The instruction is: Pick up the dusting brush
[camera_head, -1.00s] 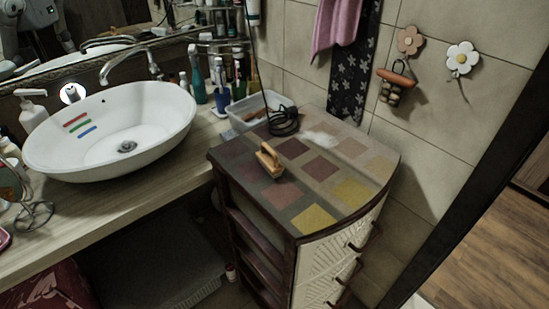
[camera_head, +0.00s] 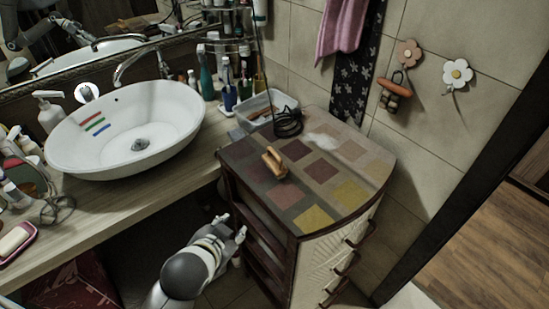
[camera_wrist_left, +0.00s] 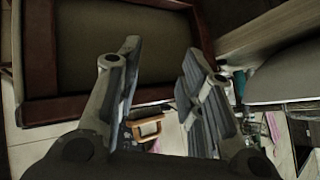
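The dusting brush (camera_head: 274,162), with a light wooden handle, rests on the patchwork-coloured top of the cabinet (camera_head: 317,217). My left gripper (camera_head: 232,226) is below and left of the brush, beside the cabinet's open shelf side and lower than its top. Its fingers are apart with nothing between them. My right gripper is not in view.
A white basin (camera_head: 130,140) stands on the wooden counter (camera_head: 110,215) at left. A white bin (camera_head: 264,107) and a coiled black cable (camera_head: 288,124) lie behind the brush. Bottles crowd the mirror's edge. The cabinet's front top is clear.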

